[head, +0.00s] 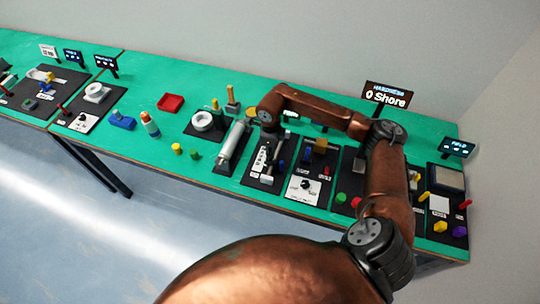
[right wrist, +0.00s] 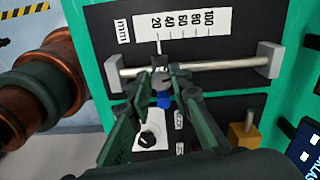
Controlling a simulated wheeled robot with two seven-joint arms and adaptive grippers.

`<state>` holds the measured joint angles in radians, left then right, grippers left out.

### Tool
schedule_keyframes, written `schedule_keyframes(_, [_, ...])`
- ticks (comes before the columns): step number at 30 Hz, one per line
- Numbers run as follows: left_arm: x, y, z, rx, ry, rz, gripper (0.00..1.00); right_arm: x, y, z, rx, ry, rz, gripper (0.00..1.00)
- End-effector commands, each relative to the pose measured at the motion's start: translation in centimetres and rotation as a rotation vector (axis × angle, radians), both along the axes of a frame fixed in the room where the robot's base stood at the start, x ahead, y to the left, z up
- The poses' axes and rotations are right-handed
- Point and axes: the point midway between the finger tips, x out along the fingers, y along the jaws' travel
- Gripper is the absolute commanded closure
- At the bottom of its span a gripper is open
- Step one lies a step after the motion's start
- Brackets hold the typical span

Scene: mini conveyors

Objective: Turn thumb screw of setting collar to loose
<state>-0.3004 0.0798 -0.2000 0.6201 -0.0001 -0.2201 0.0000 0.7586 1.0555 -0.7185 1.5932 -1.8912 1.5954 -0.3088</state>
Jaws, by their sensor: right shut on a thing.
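The setting collar (right wrist: 160,76) is a small grey piece on a metal rod (right wrist: 220,66), near the rod's left end in the right wrist view. A thin pale pointer runs from it towards the 20 mark of the mm scale (right wrist: 185,24). My right gripper (right wrist: 163,82) is shut with its tips at the collar, on the thumb screw, which the fingers mostly hide. A blue piece (right wrist: 164,100) shows between the fingers; I cannot tell whether it belongs to the screw. In the head view the right gripper (head: 268,132) is over the scale panel, small and hard to read. My left gripper is not in view.
A dial panel (head: 303,190) with a black knob adjoins the scale panel. A yellow block (right wrist: 240,133) stands beside the dial. A Hardness display (head: 388,95) stands behind. Bare green bench lies around the red tray (head: 170,103).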

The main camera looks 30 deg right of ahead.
Motion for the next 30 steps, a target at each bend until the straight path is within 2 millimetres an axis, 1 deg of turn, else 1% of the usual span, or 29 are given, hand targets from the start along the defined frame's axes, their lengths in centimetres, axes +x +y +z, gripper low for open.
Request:
schedule_keyframes(1, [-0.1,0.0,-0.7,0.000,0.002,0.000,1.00,0.1,-0.1,-0.2,-0.002,-0.004,0.038,1.00])
schedule_keyframes(9, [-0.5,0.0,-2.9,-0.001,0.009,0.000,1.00,0.0,0.0,-0.3,-0.002,-0.002,0.288,1.00])
schedule_keyframes(30, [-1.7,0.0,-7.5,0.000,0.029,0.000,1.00,-0.2,0.1,-0.2,0.000,-0.002,0.954,1.00])
